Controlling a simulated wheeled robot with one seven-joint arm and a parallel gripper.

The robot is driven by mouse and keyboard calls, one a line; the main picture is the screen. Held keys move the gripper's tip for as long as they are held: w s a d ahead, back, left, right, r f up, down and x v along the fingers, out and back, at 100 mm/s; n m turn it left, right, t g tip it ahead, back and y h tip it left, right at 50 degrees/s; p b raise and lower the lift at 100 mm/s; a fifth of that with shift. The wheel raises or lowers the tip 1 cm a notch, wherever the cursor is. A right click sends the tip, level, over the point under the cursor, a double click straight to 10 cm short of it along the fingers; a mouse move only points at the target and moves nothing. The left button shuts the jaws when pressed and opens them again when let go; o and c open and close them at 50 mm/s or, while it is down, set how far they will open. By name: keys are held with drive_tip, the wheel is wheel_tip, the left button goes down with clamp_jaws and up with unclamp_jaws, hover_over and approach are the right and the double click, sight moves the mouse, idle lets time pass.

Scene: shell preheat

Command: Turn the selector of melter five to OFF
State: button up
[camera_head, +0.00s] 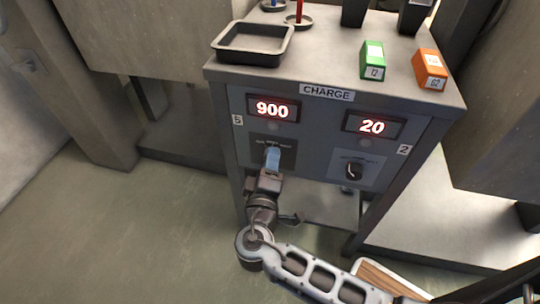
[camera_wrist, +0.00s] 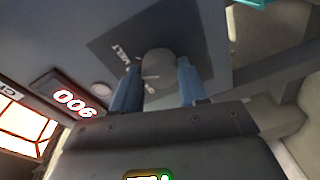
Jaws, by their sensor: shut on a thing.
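The melter panel marked 5 (camera_head: 238,120) is on the left of the cabinet front, with a red display (camera_head: 272,109) reading 900. Its selector knob (camera_wrist: 158,66) is round and grey with a pale mark, on a dark plate lettered MELT (camera_wrist: 121,55). I cannot tell surely which position the mark points to. My gripper (camera_head: 272,158) has its blue fingers on either side of this knob and is shut on it. In the head view the fingers hide most of the knob. The wrist view also shows my gripper (camera_wrist: 157,82) and the 900 display (camera_wrist: 73,103).
The panel marked 2 (camera_head: 403,150) on the right has a display (camera_head: 373,126) reading 20 and a black knob (camera_head: 354,171). On the cabinet top stand a dark tray (camera_head: 222,56), a green box (camera_head: 372,60) and an orange box (camera_head: 430,69). Floor at left is clear.

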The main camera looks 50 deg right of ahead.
drive_tip(key=shift+w+r+n+g+p, duration=0.1)
drive_tip(key=shift+n+g+p, duration=0.45)
drive_tip(key=shift+n+p, duration=2.7)
drive_tip(key=shift+w+n+g+p, duration=0.1)
drive_tip(key=shift+n+g+p, duration=0.45)
drive_tip(key=shift+n+p, duration=2.7)
drive_tip(key=o, duration=1.1)
drive_tip(key=shift+c, duration=0.2)
drive_tip(key=f+v, duration=0.1)
drive_tip(key=v, duration=0.6)
drive_tip(key=shift+s+a+r, duration=0.15)
drive_tip(key=shift+a+r, duration=0.3)
drive_tip(key=shift+r, duration=0.05)
